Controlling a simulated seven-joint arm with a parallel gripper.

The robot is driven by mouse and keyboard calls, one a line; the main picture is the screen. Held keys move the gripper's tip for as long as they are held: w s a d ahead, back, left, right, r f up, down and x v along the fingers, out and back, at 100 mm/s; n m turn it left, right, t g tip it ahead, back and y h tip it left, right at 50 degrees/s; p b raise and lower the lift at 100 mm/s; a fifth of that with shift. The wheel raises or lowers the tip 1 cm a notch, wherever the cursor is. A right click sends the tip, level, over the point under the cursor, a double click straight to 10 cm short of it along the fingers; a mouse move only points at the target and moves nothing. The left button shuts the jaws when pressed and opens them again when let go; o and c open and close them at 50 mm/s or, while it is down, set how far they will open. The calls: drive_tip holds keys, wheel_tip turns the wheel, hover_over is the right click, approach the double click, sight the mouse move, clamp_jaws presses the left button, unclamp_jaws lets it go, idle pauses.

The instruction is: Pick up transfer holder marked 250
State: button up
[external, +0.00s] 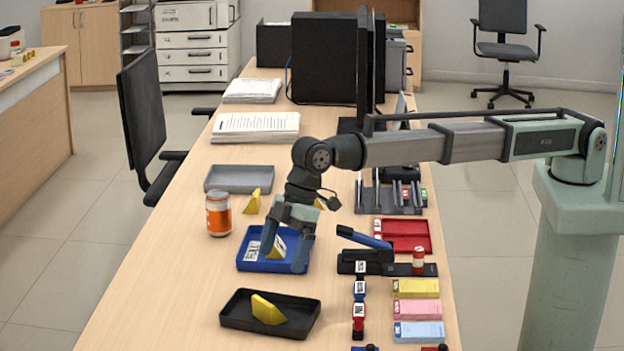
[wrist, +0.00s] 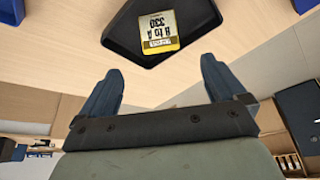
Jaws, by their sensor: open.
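My gripper (external: 286,262) is open and low over the blue tray (external: 267,265). A yellow holder (external: 276,247) with a whitish label is between or just behind its fingers; I cannot tell if they touch. Another yellow holder (external: 267,309) lies in the black tray (external: 235,318). In the wrist view the open fingers (wrist: 160,66) have nothing visible between them. A holder label (wrist: 158,31), upside down, seems to read 330 in a black tray (wrist: 122,30). A yellow holder (external: 252,201) stands on the counter, another (external: 321,203) behind my wrist. I cannot read 250 anywhere.
An orange-labelled jar (external: 218,215) stands left of the blue tray. A grey tray (external: 240,178) lies behind. To the right are a blue-handled stapler (external: 364,239), a red tray (external: 403,229) and coloured pads (external: 418,310). The counter's left front is clear.

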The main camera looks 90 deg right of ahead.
idle(0.6)
drive_tip(key=w+d+m, duration=0.1)
drive_tip(key=w+d, duration=0.3)
drive_tip(key=d, duration=0.4)
drive_tip(key=w+d+m, duration=0.1)
drive_tip(key=w+d, duration=0.4)
drive_tip(key=d, duration=0.3)
drive_tip(key=d+r+m+t+h, duration=0.15)
drive_tip(key=d+m, duration=0.25)
drive_tip(key=d, duration=2.4)
drive_tip(key=s+d+r+m+h, duration=0.1)
drive_tip(key=s+d, duration=0.4)
drive_tip(key=d, duration=0.5)
drive_tip(key=s+d+f+m, duration=0.2)
drive_tip(key=s+d, duration=0.1)
drive_tip(key=s, duration=0.7)
drive_tip(key=shift+h, duration=0.25)
drive_tip(key=shift+d+x, duration=0.2)
drive_tip(key=shift+x, duration=6.25)
drive_tip(key=shift+s+f, duration=0.1)
drive_tip(key=shift+s, duration=0.05)
